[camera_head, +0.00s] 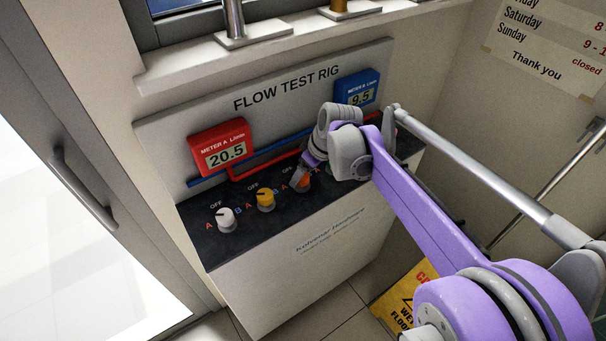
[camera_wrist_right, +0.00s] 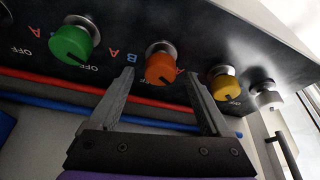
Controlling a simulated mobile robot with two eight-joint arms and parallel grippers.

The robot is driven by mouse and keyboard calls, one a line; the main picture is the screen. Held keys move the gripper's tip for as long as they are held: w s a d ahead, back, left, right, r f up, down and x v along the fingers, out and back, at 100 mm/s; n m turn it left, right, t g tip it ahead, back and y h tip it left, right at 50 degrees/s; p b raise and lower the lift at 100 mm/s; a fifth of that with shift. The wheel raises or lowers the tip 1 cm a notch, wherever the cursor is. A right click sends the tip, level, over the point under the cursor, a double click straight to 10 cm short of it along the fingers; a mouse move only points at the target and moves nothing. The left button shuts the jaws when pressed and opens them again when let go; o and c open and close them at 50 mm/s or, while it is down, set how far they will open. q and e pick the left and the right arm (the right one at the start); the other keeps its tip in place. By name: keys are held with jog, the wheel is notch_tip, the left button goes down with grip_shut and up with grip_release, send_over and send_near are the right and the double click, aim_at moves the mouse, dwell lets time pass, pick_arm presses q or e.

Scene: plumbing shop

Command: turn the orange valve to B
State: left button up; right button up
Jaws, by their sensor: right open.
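The orange valve (camera_head: 304,182) is a round knob on the dark sloping top of the flow test rig, partly hidden by my right arm in the head view. In the wrist view the orange valve (camera_wrist_right: 159,69) sits between the fingertips of my right gripper (camera_wrist_right: 160,77), which is open with a gap on both sides. A blue B is to its left there and a red A to its right. A small dark mark shows on its lower edge, nearest the OFF side; its exact setting is unclear. My right gripper (camera_head: 303,168) is mostly hidden in the head view. My left gripper is out of view.
A yellow valve (camera_head: 265,198) and a white valve (camera_head: 226,218) stand left of the orange one. A green valve (camera_wrist_right: 75,43) is on its other side. Red meter A (camera_head: 222,149) reads 20.5; blue meter B (camera_head: 357,91) reads 9.5. A yellow floor sign (camera_head: 405,293) stands right.

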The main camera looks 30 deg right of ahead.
jog(key=shift+x, duration=0.75)
grip_shut()
